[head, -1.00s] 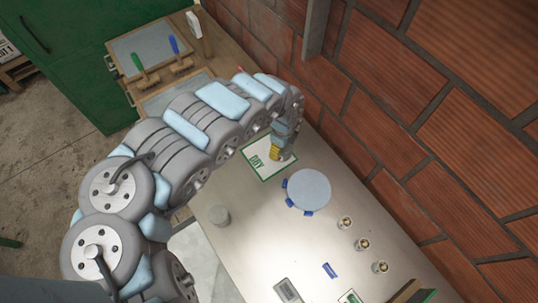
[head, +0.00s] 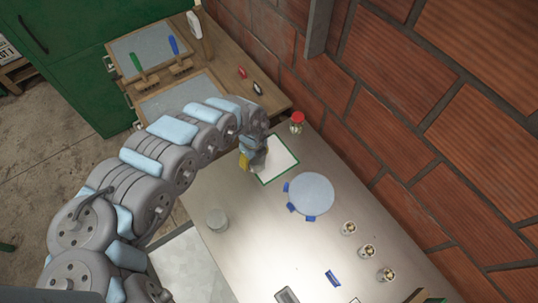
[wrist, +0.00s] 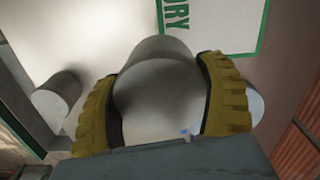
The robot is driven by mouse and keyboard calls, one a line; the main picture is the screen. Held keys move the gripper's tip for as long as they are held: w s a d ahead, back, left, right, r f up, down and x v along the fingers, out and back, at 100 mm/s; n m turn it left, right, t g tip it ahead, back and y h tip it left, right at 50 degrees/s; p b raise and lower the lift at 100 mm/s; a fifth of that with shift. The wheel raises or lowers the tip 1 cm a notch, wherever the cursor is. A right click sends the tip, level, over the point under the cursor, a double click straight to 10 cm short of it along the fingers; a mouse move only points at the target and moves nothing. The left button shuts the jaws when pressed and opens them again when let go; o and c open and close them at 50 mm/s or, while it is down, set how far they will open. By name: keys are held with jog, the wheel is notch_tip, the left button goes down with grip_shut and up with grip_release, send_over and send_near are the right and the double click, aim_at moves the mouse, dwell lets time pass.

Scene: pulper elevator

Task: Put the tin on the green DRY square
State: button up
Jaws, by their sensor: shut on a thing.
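My gripper (head: 245,160) is at the left edge of the green-bordered DRY square (head: 281,162) in the head view. In the wrist view its two yellow fingers (wrist: 160,75) are shut on the sides of a plain grey tin (wrist: 158,92). Beyond the tin is the white square (wrist: 222,22) with green DRY lettering. The tin overlaps the square's near left edge in that picture; its height above the bench cannot be told. In the head view the tin is hidden by my gripper, and so is the lettering.
A grey cylinder (head: 217,220) stands on the bench near its left edge. A round grey disc (head: 311,193) with blue tabs lies right of the square. A red-topped jar (head: 297,120) stands behind it. Several small metal pieces (head: 367,250) lie at right, near the brick wall (head: 440,150).

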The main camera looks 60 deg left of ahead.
jog(key=shift+w+a+f+b, duration=0.45)
jog(key=shift+w+b, duration=0.2)
jog(key=shift+b, duration=0.15)
jog(key=shift+w+a+f+b, duration=0.4)
jog(key=shift+w+b, duration=0.25)
jog(key=shift+b, duration=0.15)
jog(key=shift+w+a+f+b, duration=0.6)
jog(key=shift+w+f+b, duration=0.35)
jog(key=shift+b, duration=0.25)
jog(key=shift+w+a+f+b, duration=0.65)
jog(key=shift+w+f+b, duration=0.25)
jog(key=shift+b, duration=0.25)
jog(key=shift+w+a+f+b, duration=0.6)
jog(key=shift+w+f+b, duration=0.2)
jog(key=shift+f+b, duration=0.3)
jog(key=shift+w+a+f+b, duration=0.2)
jog(key=shift+w+f+b, duration=0.15)
jog(key=shift+b, duration=0.05)
jog(key=shift+f, duration=1.4)
jog(key=shift+s+f, duration=0.1)
